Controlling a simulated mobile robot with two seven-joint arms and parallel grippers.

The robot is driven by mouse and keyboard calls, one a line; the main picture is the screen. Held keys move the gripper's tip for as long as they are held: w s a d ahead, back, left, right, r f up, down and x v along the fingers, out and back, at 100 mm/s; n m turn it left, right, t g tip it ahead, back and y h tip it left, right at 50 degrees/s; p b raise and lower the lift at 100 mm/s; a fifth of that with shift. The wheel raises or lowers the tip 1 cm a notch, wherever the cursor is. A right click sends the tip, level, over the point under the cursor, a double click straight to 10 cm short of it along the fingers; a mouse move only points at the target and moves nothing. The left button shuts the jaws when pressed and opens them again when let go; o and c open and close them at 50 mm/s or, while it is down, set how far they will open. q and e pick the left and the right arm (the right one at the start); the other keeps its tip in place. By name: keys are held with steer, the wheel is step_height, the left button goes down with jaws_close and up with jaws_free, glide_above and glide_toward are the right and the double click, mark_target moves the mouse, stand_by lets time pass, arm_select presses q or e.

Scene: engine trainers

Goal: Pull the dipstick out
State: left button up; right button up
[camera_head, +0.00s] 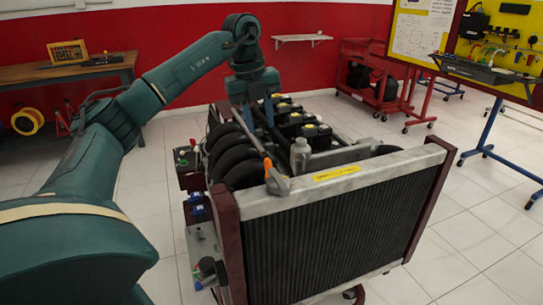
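The engine trainer (330,235) stands in the middle, with its radiator facing me and the engine behind it. My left gripper (259,121) points down over the left part of the engine, behind the black curved hoses (240,163). Its two fingers look apart, and I see nothing held between them. I cannot tell whether this is the dipstick, and I make out no other dipstick for certain. My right gripper is out of view.
A silver bottle-shaped part (299,156) stands on the engine right of the gripper, near several black-capped parts (316,131). A wooden bench (75,70) is at the back left. A red cart (372,85) and a tool board (500,40) are at the right.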

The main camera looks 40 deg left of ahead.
mark_target(269, 161)
arm_select(q)
steer(key=f, duration=0.3)
steer(key=w+f, duration=0.1)
steer(key=f, duration=0.3)
steer(key=d+f, duration=0.1)
steer(key=f, duration=0.2)
steer(key=shift+w+f, duration=0.2)
jaws_close()
